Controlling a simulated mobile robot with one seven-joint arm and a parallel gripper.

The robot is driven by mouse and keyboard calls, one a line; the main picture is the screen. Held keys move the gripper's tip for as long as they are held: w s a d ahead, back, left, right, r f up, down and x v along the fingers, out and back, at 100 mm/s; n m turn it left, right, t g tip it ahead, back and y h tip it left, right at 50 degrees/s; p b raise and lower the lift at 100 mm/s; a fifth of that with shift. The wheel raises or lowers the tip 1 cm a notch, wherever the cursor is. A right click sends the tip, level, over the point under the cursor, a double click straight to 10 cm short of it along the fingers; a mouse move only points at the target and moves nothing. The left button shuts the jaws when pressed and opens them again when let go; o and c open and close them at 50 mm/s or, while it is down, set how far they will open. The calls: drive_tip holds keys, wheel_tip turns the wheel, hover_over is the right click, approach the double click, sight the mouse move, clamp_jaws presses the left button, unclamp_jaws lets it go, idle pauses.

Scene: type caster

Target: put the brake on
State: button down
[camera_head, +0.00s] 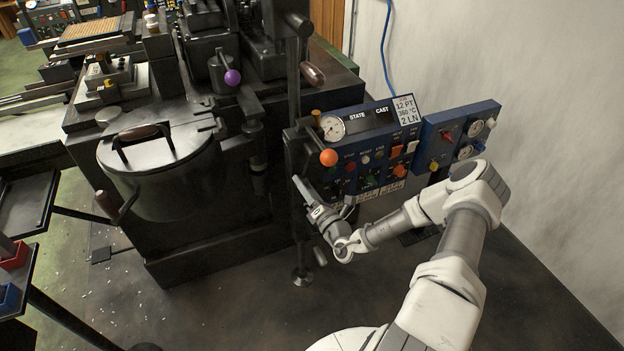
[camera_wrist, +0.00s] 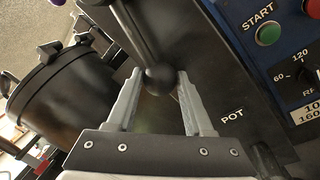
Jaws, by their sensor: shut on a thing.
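My gripper (camera_wrist: 158,90) is shut on a black ball knob (camera_wrist: 160,77) at the end of a dark lever, with one grey finger on each side of the knob. The lever runs up along a black plate marked "POT" in the wrist view. In the head view my gripper (camera_head: 308,197) is at the left edge of the blue control panel (camera_head: 366,185), below an orange ball knob (camera_head: 328,158); the held knob is hard to make out there. A purple ball knob (camera_head: 232,77) stands on the machine further back. I see no label reading brake.
The machine's round lidded pot (camera_head: 165,175) stands left of my gripper. A smaller blue panel (camera_head: 458,137) with gauges is on the right by the wall. A green START button (camera_wrist: 268,34) is close to the right in the wrist view. Open floor lies in front.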

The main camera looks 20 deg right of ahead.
drive_tip(key=shift+a+r+m+p, duration=0.25)
drive_tip(key=shift+a+m+p, duration=0.2)
drive_tip(key=shift+a+m, duration=0.4)
drive_tip(key=shift+c, duration=1.5)
unclamp_jaws()
drive_tip(key=shift+d, duration=0.1)
drive_tip(key=shift+s, duration=0.1)
